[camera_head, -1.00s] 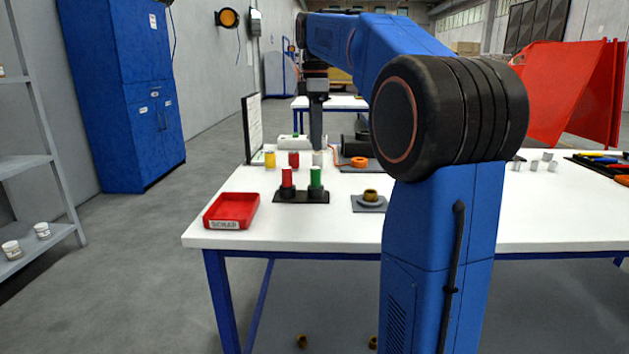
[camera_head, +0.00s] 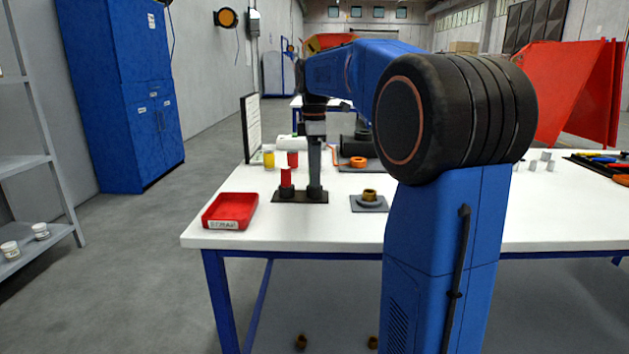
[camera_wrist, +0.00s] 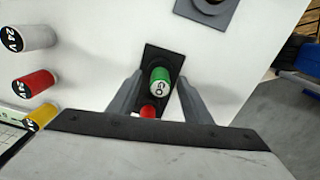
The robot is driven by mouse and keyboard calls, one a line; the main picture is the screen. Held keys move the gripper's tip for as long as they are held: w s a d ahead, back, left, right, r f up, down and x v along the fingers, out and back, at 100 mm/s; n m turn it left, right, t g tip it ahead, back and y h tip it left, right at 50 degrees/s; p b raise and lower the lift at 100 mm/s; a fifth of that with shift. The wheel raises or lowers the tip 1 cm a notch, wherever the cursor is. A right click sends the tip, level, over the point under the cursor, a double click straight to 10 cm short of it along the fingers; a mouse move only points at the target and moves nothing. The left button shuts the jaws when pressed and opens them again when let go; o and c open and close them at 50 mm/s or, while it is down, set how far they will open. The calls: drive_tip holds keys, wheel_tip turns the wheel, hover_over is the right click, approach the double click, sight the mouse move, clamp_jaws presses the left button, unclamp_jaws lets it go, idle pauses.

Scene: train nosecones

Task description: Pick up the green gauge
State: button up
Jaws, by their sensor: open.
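The green gauge (camera_wrist: 159,82) stands upright on a dark base plate (camera_head: 300,198), between the two open fingers of my gripper (camera_wrist: 158,100) in the wrist view. Its top is marked "GO". The fingers are on either side of it and look apart from it. In the head view my gripper (camera_head: 315,185) hides the green gauge. A red gauge (camera_head: 286,177) stands on the same plate to the left; in the wrist view its red top (camera_wrist: 148,112) shows just below the green one.
A red scrap tray (camera_head: 231,210) sits at the table's left front. A brass part on a grey block (camera_head: 369,202) stands right of the plate. Yellow (camera_head: 269,158), red (camera_head: 292,159) and white (camera_wrist: 32,37) cylinders stand behind. The white table front is clear.

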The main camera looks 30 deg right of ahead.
clamp_jaws()
